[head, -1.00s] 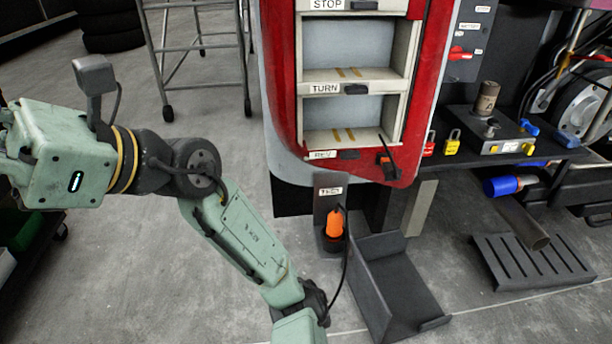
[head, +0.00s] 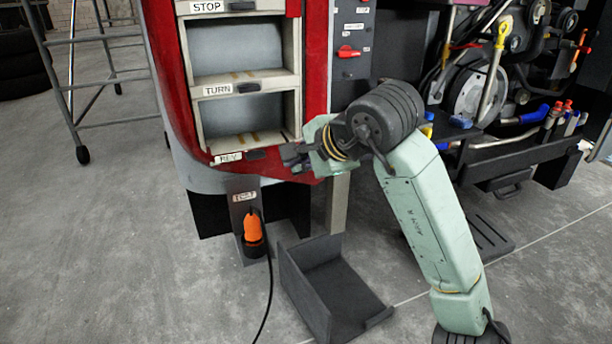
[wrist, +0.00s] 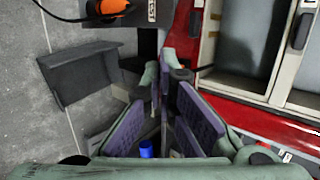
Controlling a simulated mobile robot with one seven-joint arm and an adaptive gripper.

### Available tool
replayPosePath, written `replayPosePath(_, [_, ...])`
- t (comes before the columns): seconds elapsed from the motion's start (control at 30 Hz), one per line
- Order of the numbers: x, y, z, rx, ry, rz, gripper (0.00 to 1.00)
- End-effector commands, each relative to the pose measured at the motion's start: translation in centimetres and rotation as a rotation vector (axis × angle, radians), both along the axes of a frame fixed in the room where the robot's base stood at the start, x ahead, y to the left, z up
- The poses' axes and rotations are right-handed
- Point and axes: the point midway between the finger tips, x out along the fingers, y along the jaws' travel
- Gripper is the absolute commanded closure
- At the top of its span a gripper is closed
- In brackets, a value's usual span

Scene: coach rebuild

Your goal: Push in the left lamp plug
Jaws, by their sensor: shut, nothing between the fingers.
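An orange plug (head: 252,228) with a black cable stands upright in a dark holder (head: 252,247) below the red lamp unit (head: 165,90). This plug also shows at the top of the wrist view (wrist: 113,6). My gripper (head: 290,157) is at the lower right corner of the lamp unit, just right of the REV label. Its fingers are shut and empty; the wrist view shows their tips (wrist: 165,72) beside a small dark round part (wrist: 182,74) at the unit's lower edge. Whether they touch it I cannot tell. Any plug at that corner is largely hidden by my gripper.
A dark angled tray (head: 330,290) lies on the floor below. A switch panel (head: 352,45) with a red handle is behind my arm.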

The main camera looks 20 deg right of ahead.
Motion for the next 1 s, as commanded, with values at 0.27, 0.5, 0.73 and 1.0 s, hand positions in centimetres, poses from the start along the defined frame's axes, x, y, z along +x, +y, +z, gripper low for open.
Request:
replayPosePath(0.27, [-1.7,-6.0,-1.0,-0.103,0.047,-0.131,1.00])
replayPosePath(0.5, [-1.7,-6.0,-0.9,-0.102,0.047,-0.132,1.00])
replayPosePath(0.73, [-0.9,-5.9,-1.7,-0.098,0.047,-0.131,1.00])
replayPosePath(1.0, [3.1,-5.6,-5.3,-0.095,0.049,-0.127,1.00])
